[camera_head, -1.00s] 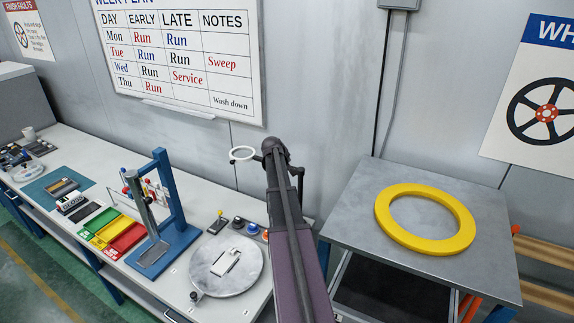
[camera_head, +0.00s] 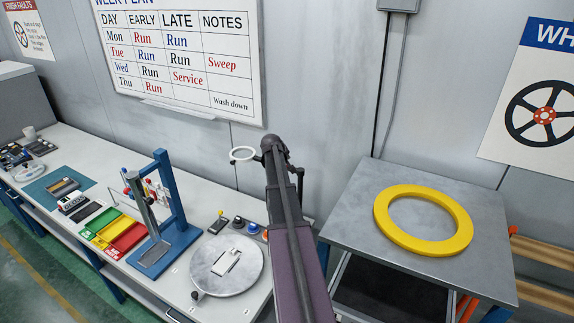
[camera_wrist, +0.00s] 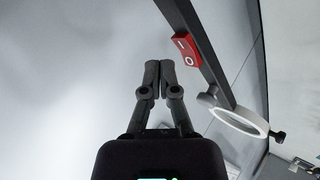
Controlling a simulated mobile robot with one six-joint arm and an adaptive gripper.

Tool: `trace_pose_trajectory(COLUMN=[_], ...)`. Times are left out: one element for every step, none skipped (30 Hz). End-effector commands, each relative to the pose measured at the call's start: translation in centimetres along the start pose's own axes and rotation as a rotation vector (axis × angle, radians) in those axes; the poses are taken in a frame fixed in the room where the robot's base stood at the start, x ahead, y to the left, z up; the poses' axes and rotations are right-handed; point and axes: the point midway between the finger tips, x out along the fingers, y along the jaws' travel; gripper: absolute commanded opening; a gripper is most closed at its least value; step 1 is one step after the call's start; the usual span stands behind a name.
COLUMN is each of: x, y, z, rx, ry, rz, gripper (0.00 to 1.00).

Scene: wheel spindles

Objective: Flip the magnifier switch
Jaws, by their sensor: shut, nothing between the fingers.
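The red rocker switch (camera_wrist: 186,50), marked I and O, sits on a dark bar (camera_wrist: 204,52) in the wrist view. The magnifier's white ring (camera_wrist: 240,121) hangs beside the bar's lower end. The ring also shows in the head view (camera_head: 242,153), in front of the wall above the bench. My gripper (camera_wrist: 152,72) is shut and empty. In the wrist picture its fingertips are left of and a little below the switch, with a visible gap between them. I cannot tell the depth of that gap. I cannot make out the gripper or the switch in the head view.
The bench (camera_head: 95,165) holds a blue stand (camera_head: 170,210), coloured trays (camera_head: 115,232), a round grey plate (camera_head: 227,278) and small knobs. A metal table (camera_head: 355,215) at the right carries a yellow ring (camera_head: 423,244). A whiteboard (camera_head: 180,50) hangs behind.

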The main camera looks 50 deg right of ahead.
Motion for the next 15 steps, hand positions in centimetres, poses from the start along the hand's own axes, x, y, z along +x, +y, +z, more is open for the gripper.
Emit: trace_pose_trajectory(x=[-0.2, -0.3, -0.5, -0.7, -0.8, -1.1, -1.2, -1.4, -1.6, -1.7, -1.9, -2.1, -2.2, -2.4, -2.5], y=[0.2, 0.3, 0.4, 0.5, 0.6, 0.8, 0.9, 1.0, 1.2, 1.3, 1.4, 1.5, 1.6, 1.7, 1.9], z=[-0.2, -0.2, -0.4, -0.5, -0.6, -0.8, -0.9, -1.0, -1.1, -1.2, -1.3, -1.5, -1.6, -1.7, -1.8], rx=[0.0, 0.0, 0.0, 0.0, 0.0, 0.0, 0.0, 0.0, 0.0, 0.0, 0.0, 0.0, 0.0, 0.0, 0.0], ry=[0.0, 0.0, 0.0, 0.0, 0.0, 0.0, 0.0, 0.0, 0.0, 0.0, 0.0, 0.0, 0.0, 0.0, 0.0], rz=[0.0, 0.0, 0.0, 0.0, 0.0, 0.0, 0.0, 0.0, 0.0, 0.0, 0.0, 0.0, 0.0, 0.0, 0.0], gripper=[0.0, 0.0, 0.0, 0.0, 0.0, 0.0, 0.0, 0.0, 0.0, 0.0, 0.0, 0.0, 0.0, 0.0, 0.0])
